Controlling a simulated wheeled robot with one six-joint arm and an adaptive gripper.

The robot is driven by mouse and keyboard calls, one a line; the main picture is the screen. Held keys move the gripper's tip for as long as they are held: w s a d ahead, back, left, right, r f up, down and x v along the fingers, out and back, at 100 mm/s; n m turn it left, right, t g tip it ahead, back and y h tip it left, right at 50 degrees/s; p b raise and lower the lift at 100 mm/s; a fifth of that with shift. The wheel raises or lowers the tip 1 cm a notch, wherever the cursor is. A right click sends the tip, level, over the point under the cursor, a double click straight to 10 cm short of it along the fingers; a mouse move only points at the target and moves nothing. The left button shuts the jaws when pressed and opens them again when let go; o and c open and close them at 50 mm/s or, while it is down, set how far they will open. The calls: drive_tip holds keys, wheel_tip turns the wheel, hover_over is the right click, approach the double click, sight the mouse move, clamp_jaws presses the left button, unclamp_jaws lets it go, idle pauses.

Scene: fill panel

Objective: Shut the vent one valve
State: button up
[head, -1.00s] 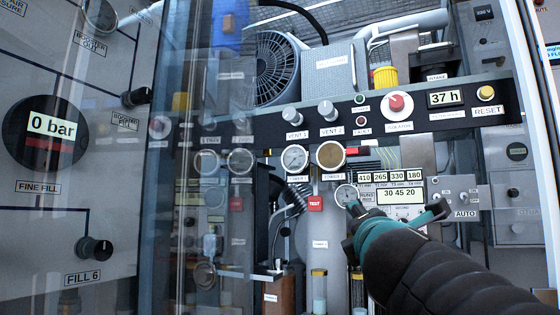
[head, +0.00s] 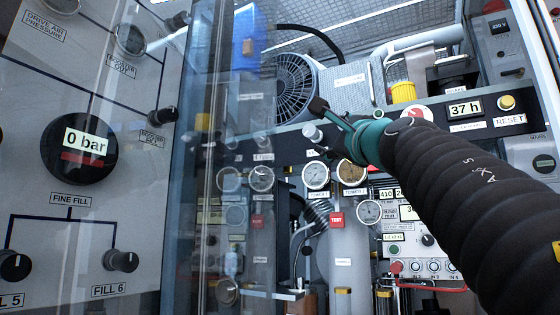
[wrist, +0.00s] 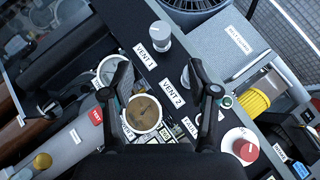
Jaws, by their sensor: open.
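The vent one valve is a pale round knob (head: 313,133) on the dark strip, above its label, in the head view. In the wrist view the knob (wrist: 161,34) stands beyond the open fingertips, above the VENT 1 label (wrist: 146,57). My gripper (head: 322,108) reaches in from the right, in front of the strip, its tip close to the knob in the picture. In the wrist view my gripper (wrist: 158,68) is open and empty, one finger on each side of the labels. Contact with the knob is not visible.
Gauges (head: 316,175) sit below the strip. A fan (head: 295,88) is above it. A red knob (wrist: 240,145) and a yellow cap (wrist: 255,100) lie to the right. A glass door edge (head: 215,150) stands left of the knob.

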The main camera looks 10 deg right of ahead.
sight(314, 133)
drive_tip(key=p+x, duration=0.4)
drive_tip(key=x, duration=0.6)
drive_tip(key=shift+w, duration=0.15)
clamp_jaws()
